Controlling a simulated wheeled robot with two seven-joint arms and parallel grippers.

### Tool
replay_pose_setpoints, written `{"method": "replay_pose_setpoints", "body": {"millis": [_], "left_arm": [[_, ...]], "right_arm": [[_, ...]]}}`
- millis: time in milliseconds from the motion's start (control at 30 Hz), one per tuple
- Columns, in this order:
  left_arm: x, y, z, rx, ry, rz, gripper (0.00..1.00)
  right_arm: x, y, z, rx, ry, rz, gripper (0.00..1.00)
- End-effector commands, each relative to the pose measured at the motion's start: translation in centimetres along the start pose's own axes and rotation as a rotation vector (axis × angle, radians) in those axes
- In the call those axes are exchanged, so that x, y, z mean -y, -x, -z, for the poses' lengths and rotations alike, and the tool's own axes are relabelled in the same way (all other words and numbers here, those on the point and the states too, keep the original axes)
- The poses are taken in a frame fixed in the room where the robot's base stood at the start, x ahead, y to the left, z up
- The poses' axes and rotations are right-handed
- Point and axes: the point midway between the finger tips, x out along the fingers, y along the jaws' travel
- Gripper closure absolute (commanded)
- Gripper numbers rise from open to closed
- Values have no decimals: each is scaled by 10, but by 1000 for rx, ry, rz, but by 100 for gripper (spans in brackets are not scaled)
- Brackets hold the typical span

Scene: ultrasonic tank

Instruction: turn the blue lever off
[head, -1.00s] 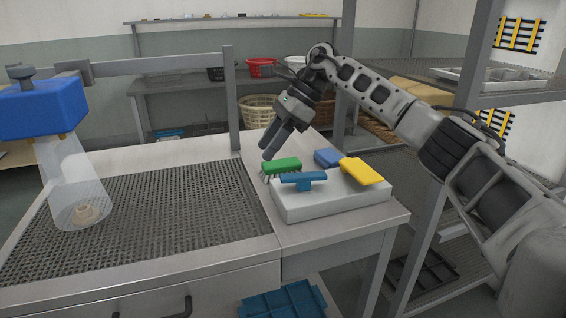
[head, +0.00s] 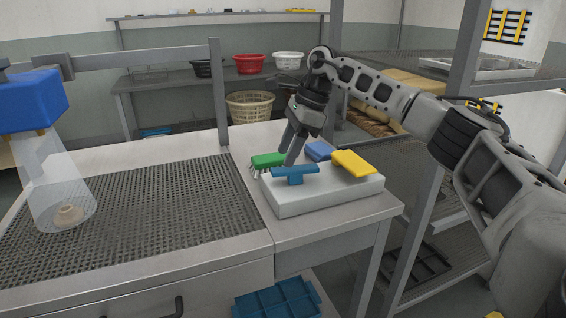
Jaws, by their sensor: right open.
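A blue T-shaped lever (head: 294,171) stands at the front left of a pale grey block (head: 325,200) on the steel counter. Its flat top bar lies roughly level. A second, lighter blue piece (head: 318,150) sits at the back of the block, partly hidden by my fingers; I cannot tell its full shape. My right gripper (head: 290,157) is open and points down just behind the T-shaped lever, between it and the green brush. I cannot tell whether the fingertips touch the lever. My left gripper is out of view.
A green brush (head: 267,160) with bristles is close to the left of my fingers. A yellow pad (head: 354,163) is on the block's right. A mesh-covered sink (head: 150,215) and a blue-capped clear vessel (head: 35,100) are on the left. A grey rack post (head: 425,225) stands right.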

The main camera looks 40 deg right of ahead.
Motion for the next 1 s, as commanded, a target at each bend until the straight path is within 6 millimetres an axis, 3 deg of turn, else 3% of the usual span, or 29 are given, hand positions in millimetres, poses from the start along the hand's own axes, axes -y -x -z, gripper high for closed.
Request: {"method": "replay_pose_setpoints", "body": {"millis": [200,567,600,767,1000], "left_arm": [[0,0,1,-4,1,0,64],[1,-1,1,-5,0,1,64],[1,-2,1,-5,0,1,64],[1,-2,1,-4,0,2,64],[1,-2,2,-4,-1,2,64]], "right_arm": [[0,-28,-1,0,1,-2,53],[0,-34,-1,0,1,-1,53],[0,-34,-1,0,1,-1,55],[0,-33,-1,0,1,-1,97],[0,-33,-1,0,-9,3,97]]}}
